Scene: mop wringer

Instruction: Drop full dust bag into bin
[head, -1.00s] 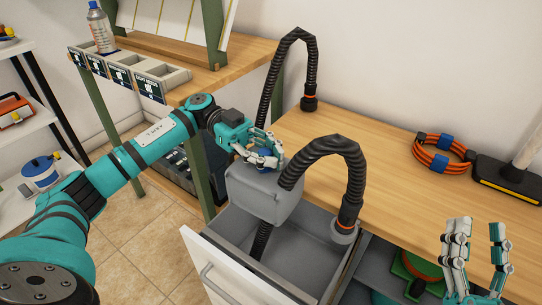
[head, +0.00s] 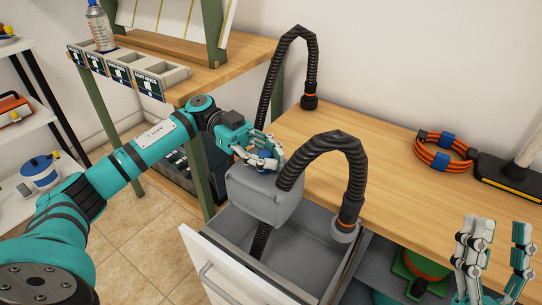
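A grey, boxy, swollen thing (head: 265,194), which I take for the full dust bag, is above the open drawer bin (head: 296,251) with a white front and grey inside. My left gripper (head: 266,160) is closed around a small blue part at its top. Black ribbed hose passes in front of the bag's right side and shows again below it. The bag's underside and its contact with the hose are hard to make out. My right gripper (head: 497,240) is open and empty at the lower right, fingers up and apart.
A wooden bench (head: 400,195) runs behind the drawer. On it are an orange cable coil (head: 444,151), a black broom head (head: 508,180) and an arched hose (head: 299,45). A green and orange object (head: 421,268) sits below the bench at right. Shelves stand left.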

